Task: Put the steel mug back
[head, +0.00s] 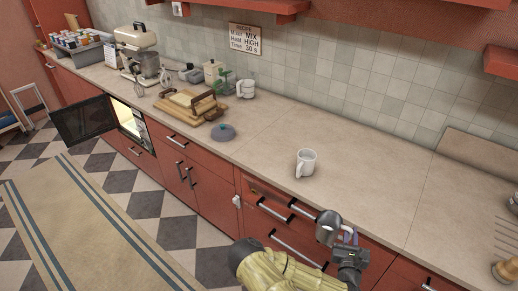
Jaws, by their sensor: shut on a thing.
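The steel mug (327,224) is grey and shiny, with a dark top, in the lower middle of the head view. My gripper (345,238) is shut on it, at the mug's right side. The mug shows in front of the red drawers, near the counter's front edge. My gripper hides part of its right side.
The counter (365,180) is bare right of the white mug. An oven door (84,121) hangs open. A wooden-handled item (507,268) stands lower right.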

